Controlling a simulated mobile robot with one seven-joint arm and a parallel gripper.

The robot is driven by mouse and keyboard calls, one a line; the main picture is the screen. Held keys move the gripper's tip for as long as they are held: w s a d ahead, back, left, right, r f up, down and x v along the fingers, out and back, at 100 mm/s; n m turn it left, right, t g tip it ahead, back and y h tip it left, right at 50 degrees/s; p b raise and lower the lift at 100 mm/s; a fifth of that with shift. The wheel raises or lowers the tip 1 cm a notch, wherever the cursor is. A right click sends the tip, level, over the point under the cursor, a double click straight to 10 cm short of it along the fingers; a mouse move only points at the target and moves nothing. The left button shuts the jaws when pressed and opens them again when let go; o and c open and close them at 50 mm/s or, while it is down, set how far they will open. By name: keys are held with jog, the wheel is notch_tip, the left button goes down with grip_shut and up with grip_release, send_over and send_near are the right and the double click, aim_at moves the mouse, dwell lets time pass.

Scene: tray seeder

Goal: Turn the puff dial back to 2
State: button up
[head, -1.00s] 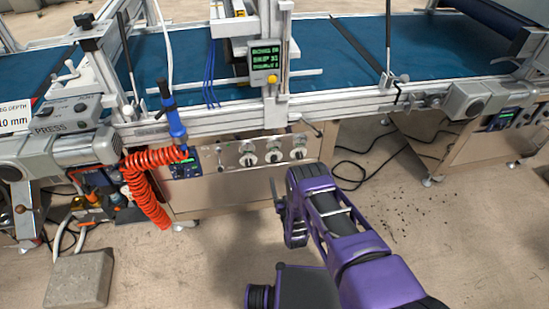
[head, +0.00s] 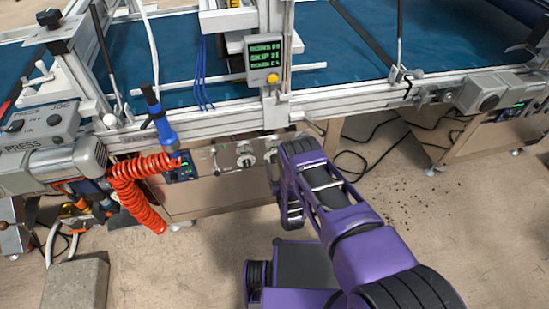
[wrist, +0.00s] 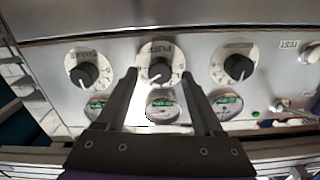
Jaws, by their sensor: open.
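The puff dial (wrist: 159,70) is the middle of three black knobs on white round plates in the wrist view, where its lettering appears upside down. Its white pointer mark points toward the lower left of the picture; the number it meets is too small to read. My gripper (wrist: 160,74) is open, with one dark finger on each side of the puff dial. I cannot tell whether the fingers touch the knob. In the head view my purple arm hides the gripper tips and part of the dial row.
Similar dials stand left (wrist: 86,70) and right (wrist: 236,66) of it, with round gauges (wrist: 163,108) beside the fingers. In the head view, an orange coiled hose (head: 133,190) hangs left of the steel panel (head: 214,190). A concrete block (head: 75,284) lies on the floor.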

jog(key=shift+w+a, duration=0.1)
jog(key=shift+w, duration=0.2)
grip_shut()
